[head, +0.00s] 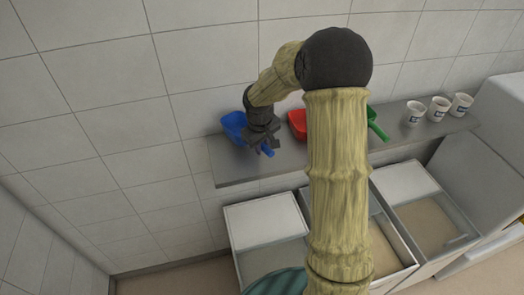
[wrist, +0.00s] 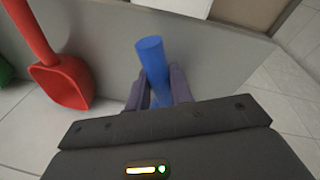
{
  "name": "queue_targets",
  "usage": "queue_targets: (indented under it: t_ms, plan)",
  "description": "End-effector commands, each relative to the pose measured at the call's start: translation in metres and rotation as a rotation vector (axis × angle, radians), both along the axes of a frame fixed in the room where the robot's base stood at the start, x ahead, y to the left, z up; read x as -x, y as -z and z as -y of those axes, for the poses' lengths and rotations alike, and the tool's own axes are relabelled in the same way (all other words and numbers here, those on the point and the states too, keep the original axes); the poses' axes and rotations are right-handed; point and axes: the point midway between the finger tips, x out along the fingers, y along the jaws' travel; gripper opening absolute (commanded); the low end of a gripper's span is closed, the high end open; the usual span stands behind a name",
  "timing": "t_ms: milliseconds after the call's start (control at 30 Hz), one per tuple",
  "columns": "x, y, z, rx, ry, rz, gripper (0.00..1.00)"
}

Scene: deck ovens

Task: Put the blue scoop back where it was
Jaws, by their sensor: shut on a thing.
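The blue scoop (head: 234,125) is at the left end of the grey wall shelf (head: 226,170), with its bowl toward the wall and its handle toward the front edge. My gripper (head: 265,144) is over its handle. In the wrist view, the blue handle (wrist: 152,62) stands between the two fingers of my gripper (wrist: 158,90), which are shut on it. The bowl is hidden in the wrist view. I cannot tell whether the scoop rests on the shelf or hangs slightly above it.
A red scoop (head: 298,123) lies to the right, partly behind my arm, and also shows in the wrist view (wrist: 66,82). A green scoop (head: 376,124) lies farther right, then three white cups (head: 438,108). Open bins (head: 425,215) stand below the shelf.

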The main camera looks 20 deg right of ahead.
Motion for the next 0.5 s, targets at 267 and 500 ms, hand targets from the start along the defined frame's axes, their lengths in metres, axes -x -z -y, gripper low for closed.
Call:
queue_targets:
  t_ms: [267, 500]
  plan:
    - [0.001, 0.006, 0.000, -0.001, -0.001, -0.004, 0.00]
    - [-0.002, 0.033, 0.000, -0.001, -0.001, -0.002, 0.00]
